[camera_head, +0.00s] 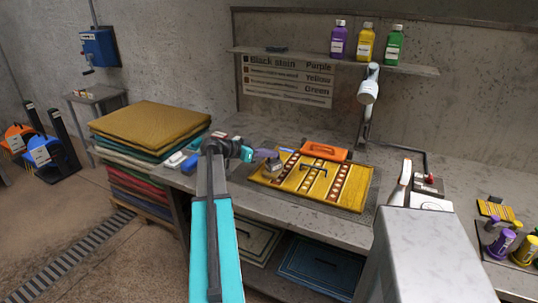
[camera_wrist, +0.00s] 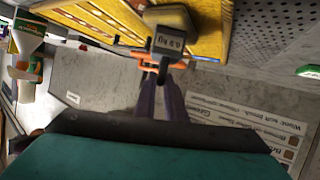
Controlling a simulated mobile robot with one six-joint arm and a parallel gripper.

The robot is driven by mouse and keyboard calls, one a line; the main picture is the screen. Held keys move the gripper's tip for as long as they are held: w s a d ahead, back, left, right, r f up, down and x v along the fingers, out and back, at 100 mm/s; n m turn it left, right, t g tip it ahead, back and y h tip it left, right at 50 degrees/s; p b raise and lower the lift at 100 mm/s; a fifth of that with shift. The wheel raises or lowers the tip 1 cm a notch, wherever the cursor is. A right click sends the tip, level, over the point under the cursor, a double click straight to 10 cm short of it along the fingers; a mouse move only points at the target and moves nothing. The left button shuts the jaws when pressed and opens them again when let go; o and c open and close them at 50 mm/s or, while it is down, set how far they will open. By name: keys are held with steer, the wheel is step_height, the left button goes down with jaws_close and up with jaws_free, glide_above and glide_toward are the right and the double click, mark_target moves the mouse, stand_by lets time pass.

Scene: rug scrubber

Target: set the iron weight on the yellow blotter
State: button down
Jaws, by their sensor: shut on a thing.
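The iron weight is a dark grey block marked 0.9 kg in the wrist view (camera_wrist: 172,42); it also shows in the head view (camera_head: 273,163). My gripper (camera_head: 258,154) is shut on it, with purple fingers seen in the wrist view (camera_wrist: 163,88). The weight is by the left edge of a yellow, patterned panel (camera_head: 270,180) on the bench, which seems to be above it, though the gap is unclear. A dark handle (camera_head: 314,168) shows near the panel's middle. I cannot tell whether the yellow blotter is a separate sheet there.
An orange handled tool (camera_head: 323,152) lies at the panel's back edge. A white lamp (camera_head: 368,90) stands behind. Purple, yellow and green bottles (camera_head: 366,42) stand on the shelf. Stacked rugs (camera_head: 150,127) are at left. A white bottle (camera_head: 403,180) stands right of the panel.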

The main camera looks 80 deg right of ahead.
steer(key=shift+f, duration=0.1)
steer(key=c, duration=1.7)
jaws_free()
steer(key=shift+c, duration=0.2)
steer(key=shift+f, duration=0.15)
steer(key=b+v, duration=0.3)
steer(key=v, duration=1.1)
steer(key=shift+r, duration=0.2)
steer(key=shift+s+d+b, duration=0.1)
steer(key=shift+b, duration=0.25)
